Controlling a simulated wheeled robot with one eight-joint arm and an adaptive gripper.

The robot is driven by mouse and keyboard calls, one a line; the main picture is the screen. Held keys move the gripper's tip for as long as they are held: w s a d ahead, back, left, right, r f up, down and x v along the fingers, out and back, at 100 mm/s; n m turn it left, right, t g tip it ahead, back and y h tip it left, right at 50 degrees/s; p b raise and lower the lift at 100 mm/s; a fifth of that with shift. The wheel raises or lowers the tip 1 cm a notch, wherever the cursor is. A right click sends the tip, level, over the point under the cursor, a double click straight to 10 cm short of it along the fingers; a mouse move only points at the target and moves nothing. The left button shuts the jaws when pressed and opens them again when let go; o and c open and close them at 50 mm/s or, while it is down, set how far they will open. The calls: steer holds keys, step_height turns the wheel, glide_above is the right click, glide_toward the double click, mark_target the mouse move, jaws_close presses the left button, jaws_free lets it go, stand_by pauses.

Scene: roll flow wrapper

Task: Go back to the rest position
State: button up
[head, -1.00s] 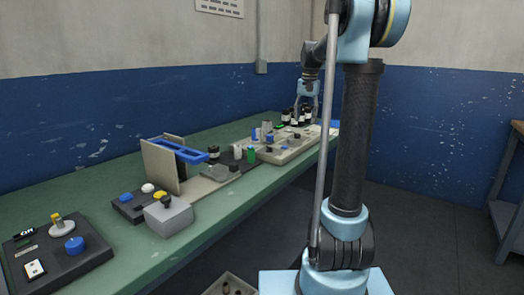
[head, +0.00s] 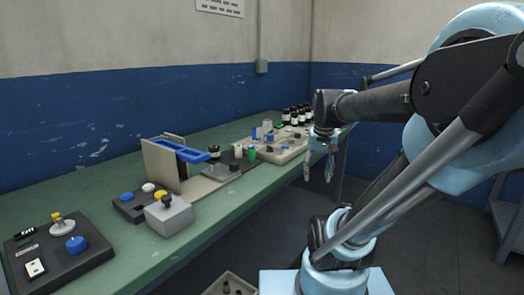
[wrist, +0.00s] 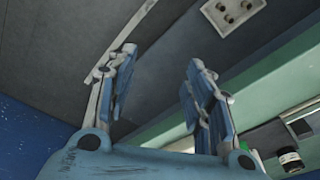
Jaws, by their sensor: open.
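My gripper (head: 319,166) hangs off the front edge of the green workbench (head: 120,259), to the right of its far part, with the fingers pointing down. In the wrist view my gripper (wrist: 160,75) shows its two blue fingers spread apart with nothing between them. The floor lies beyond the fingers there. My arm is folded back, with its elbow at the right of the head view.
The bench carries a black control box (head: 58,254), a grey box (head: 168,215), a blue frame (head: 181,150) and several black bottles (head: 297,115). A crate (head: 229,284) stands on the floor. A side table (head: 507,215) is at the right.

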steer(key=s+f+n, duration=0.1)
steer(key=s+f, duration=0.8)
steer(key=f, duration=0.2)
steer(key=shift+s, duration=0.3)
